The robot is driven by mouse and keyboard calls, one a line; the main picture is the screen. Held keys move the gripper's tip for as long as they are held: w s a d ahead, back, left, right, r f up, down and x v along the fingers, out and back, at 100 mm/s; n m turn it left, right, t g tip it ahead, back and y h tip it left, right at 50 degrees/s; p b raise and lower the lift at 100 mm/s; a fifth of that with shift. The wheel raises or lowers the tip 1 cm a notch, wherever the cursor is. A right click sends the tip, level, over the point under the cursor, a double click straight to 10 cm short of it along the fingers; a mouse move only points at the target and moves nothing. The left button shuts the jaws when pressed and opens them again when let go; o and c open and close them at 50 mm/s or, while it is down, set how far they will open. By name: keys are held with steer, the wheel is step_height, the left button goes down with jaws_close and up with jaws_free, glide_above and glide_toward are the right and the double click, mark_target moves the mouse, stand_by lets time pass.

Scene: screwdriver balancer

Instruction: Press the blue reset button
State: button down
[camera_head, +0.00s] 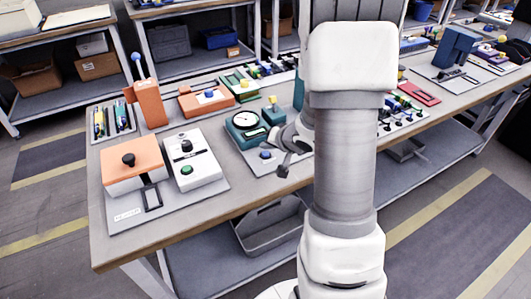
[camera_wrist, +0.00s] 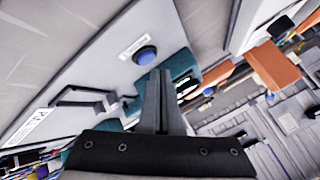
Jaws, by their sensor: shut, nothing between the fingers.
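The blue reset button (camera_head: 265,154) is a small round cap on a grey plate (camera_head: 256,164), in front of the teal gauge unit (camera_head: 242,122). It also shows in the wrist view (camera_wrist: 146,55), beside a small white label (camera_wrist: 136,46). My gripper (camera_head: 284,171) is shut and empty, just right of the button in the head view. In the wrist view my fingertips (camera_wrist: 157,73) appear just below the button. They seem apart from it; the exact gap cannot be told. My arm hides part of the bench behind.
An orange box with a black knob (camera_head: 128,160) and a white box with a green button (camera_head: 187,170) stand at left. An orange unit with another blue button (camera_head: 209,93) is behind. The bench's front edge (camera_head: 197,228) is close.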

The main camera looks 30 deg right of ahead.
steer(key=shift+f, duration=0.2)
stand_by(0.6)
steer(key=shift+f, duration=0.25)
steer(key=shift+f, duration=0.4)
stand_by(0.5)
steer(key=shift+r, duration=0.1)
steer(key=shift+r+p, duration=0.7)
steer(key=shift+p, duration=0.1)
steer(key=shift+r, duration=0.1)
step_height(320, 180, up, 5)
steer(key=p, duration=0.5)
steer(key=shift+p, duration=0.35)
